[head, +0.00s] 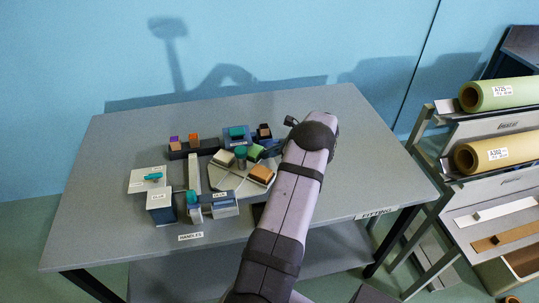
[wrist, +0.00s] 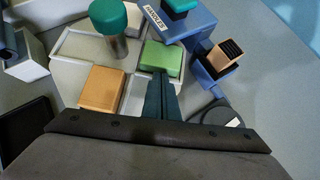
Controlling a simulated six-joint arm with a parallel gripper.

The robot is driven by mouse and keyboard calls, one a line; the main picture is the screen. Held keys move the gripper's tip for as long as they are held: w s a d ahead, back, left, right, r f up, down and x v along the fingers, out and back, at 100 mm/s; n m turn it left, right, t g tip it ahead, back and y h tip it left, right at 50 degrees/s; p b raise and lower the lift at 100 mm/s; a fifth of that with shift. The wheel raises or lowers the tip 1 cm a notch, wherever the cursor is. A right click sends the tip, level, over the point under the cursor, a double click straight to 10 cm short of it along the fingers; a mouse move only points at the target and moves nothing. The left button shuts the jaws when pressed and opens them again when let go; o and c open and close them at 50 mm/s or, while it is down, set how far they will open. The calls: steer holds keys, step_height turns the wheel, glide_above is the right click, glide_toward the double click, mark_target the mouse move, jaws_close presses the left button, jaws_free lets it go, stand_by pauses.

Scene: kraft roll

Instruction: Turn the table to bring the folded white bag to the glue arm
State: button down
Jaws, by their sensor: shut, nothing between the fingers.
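The round grey turntable (head: 228,184) sits mid-table and carries coloured blocks around a teal-topped post (head: 241,153). A folded white bag (head: 223,158) lies on its left side, a green one (head: 256,151) to the right and an orange-brown one (head: 262,174) at the front right. In the wrist view, the green bag (wrist: 160,58) and orange bag (wrist: 102,88) are close, with the teal knob (wrist: 108,15) above. My gripper (wrist: 162,82) is shut and empty, its fingertips appearing beside the green bag; contact cannot be told. The head view hides the fingertips behind my arm. A pale arm (head: 194,172), possibly the glue arm, stands left of the turntable.
Two boxes labelled GLUE, one at the left (head: 160,208) and one at the front (head: 224,205), stand near the turntable. A blue box (head: 236,134) and a dark rack (head: 190,151) stand behind. Shelves with paper rolls (head: 497,93) are at right. The table's right side is clear.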

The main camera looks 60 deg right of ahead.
mark_target(256, 145)
steer(key=shift+w+d, duration=0.15)
steer(key=shift+w, duration=0.15)
steer(key=shift+w+d+f+b, duration=0.1)
steer(key=shift+w+d+b, duration=0.2)
steer(key=shift+w, duration=0.2)
steer(key=shift+w+d+b, duration=0.15)
steer(key=shift+w+b, duration=0.25)
steer(key=shift+w, duration=0.1)
steer(key=shift+w+d+b, duration=0.2)
steer(key=shift+w+b, duration=0.25)
steer(key=shift+w, duration=1.2)
steer(key=shift+b+v, duration=0.9)
steer(key=shift+v, duration=2.85)
steer(key=shift+w, duration=0.15)
